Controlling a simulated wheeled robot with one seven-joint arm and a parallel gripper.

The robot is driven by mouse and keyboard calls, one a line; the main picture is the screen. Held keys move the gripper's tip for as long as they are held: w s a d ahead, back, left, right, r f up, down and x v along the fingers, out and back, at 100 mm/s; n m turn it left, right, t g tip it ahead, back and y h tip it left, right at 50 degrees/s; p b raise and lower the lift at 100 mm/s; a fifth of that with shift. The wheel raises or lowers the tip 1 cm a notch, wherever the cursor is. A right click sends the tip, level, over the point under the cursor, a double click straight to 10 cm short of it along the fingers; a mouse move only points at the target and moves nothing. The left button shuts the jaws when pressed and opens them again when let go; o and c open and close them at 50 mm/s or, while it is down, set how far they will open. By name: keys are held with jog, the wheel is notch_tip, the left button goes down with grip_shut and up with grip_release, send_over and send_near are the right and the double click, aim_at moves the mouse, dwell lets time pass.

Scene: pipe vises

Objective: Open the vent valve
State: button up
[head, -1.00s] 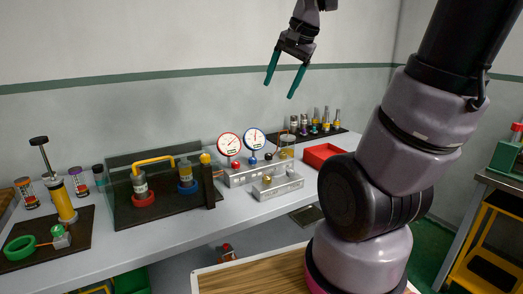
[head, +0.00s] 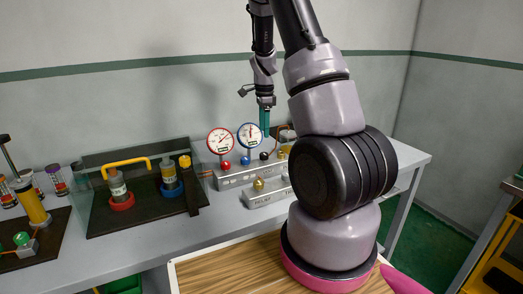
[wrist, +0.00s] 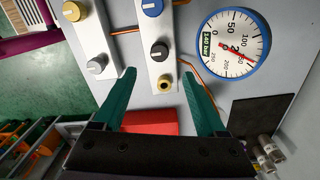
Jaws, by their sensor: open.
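My gripper (head: 265,122) is open and empty, pointing down above the right part of the rear metal manifold (head: 231,179). This manifold carries a red knob (head: 226,166), a blue knob (head: 245,160) and a black knob (head: 264,156). In the wrist view the black knob (wrist: 159,50) and a brass fitting (wrist: 165,82) lie between the fingers (wrist: 158,75), with the blue knob (wrist: 152,8) farther up. A front block (head: 265,195) has a yellow knob (head: 259,184); the wrist view also shows its grey knob (wrist: 97,64). I cannot read which knob is labelled vent.
A red-rimmed gauge (head: 220,141) and a blue-rimmed gauge (head: 249,136) stand behind the manifold, close to my gripper. A clear-shielded dark tray (head: 140,207) is at left. A red tray (wrist: 150,122) and a dark rack (wrist: 258,118) show in the wrist view. My arm hides the bench's right part.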

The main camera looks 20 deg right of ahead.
aim_at(264, 154)
notch_tip(264, 154, down, 10)
jog(key=shift+f, duration=0.1)
dwell(0.4)
grip_shut()
